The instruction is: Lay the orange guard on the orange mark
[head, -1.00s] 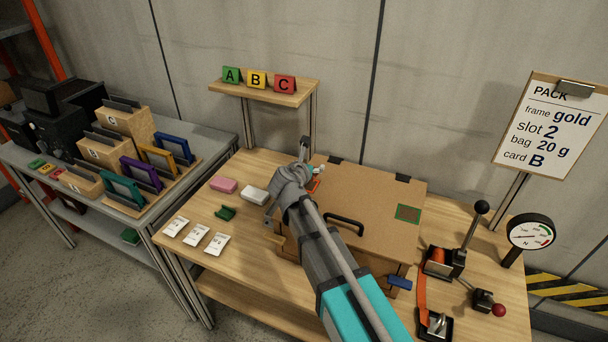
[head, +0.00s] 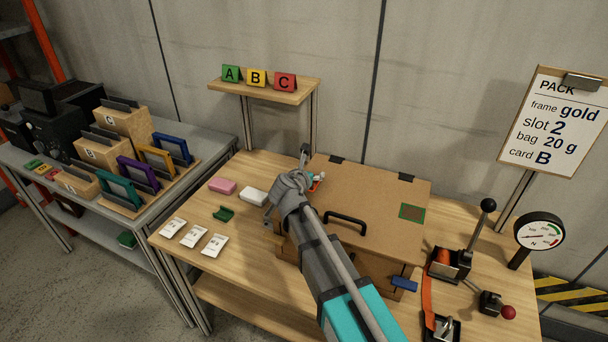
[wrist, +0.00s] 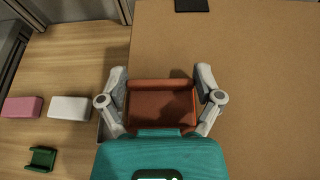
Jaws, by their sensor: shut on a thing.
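My gripper (wrist: 161,85) is shut on the orange guard (wrist: 160,106), a shallow channel-shaped piece with raised edges, with one finger at each side. In the wrist view the guard is over the left part of the brown box lid (wrist: 265,95). I cannot tell whether it touches the lid.
A green-outlined mark (head: 411,212) and a black handle (head: 345,222) are on the lid (head: 375,190). A green guard (head: 223,213), a pink block (head: 222,186), a white block (head: 253,196) and white bags (head: 193,236) lie left.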

